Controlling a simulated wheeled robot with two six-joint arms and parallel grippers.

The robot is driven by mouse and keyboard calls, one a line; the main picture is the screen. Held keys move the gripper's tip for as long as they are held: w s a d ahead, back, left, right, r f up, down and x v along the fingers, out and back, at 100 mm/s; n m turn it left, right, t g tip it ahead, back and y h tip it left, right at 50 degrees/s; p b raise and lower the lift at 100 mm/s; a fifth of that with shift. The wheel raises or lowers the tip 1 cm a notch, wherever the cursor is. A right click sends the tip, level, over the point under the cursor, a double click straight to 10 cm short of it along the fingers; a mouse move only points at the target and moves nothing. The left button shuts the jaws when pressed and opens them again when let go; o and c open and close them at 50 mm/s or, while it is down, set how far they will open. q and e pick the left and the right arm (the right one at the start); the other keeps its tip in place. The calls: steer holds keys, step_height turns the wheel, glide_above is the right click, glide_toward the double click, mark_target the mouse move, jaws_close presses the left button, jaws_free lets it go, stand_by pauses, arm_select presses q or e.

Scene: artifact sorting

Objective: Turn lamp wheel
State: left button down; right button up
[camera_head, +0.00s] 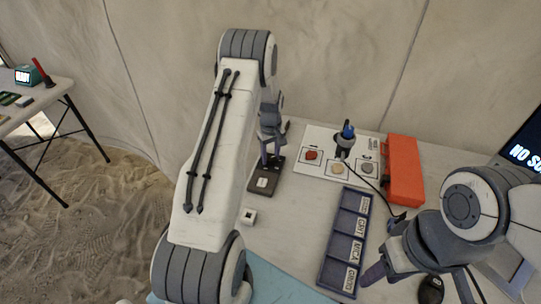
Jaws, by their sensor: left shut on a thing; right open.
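My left arm reaches across the left middle of the view. Its gripper (268,148) points down at a small dark device (265,178) with a white square on its base, on the table's back left. The gripper is shut on the upper part of this device, which looks like the lamp with its wheel. The fingers and arm hide the wheel itself, so I cannot tell its position. My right gripper (384,266) is open and empty at the lower right, over the table beside the dark tray, well away from the device.
A dark blue labelled tray (324,270) stands mid-table. Behind it, a white board (316,138) holds several stones and a blue-topped corded tool (346,134). An orange case (403,170), a small white block (248,216) and a screen (525,150) are nearby. A side table (50,96) stands far left.

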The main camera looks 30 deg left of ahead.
mark_target(271, 158)
arm_select(q)
steer(key=shift+c, duration=1.7)
jaws_free()
step_height(271, 158, up, 10)
steer(key=b, duration=0.1)
steer(key=shift+r, duration=0.25)
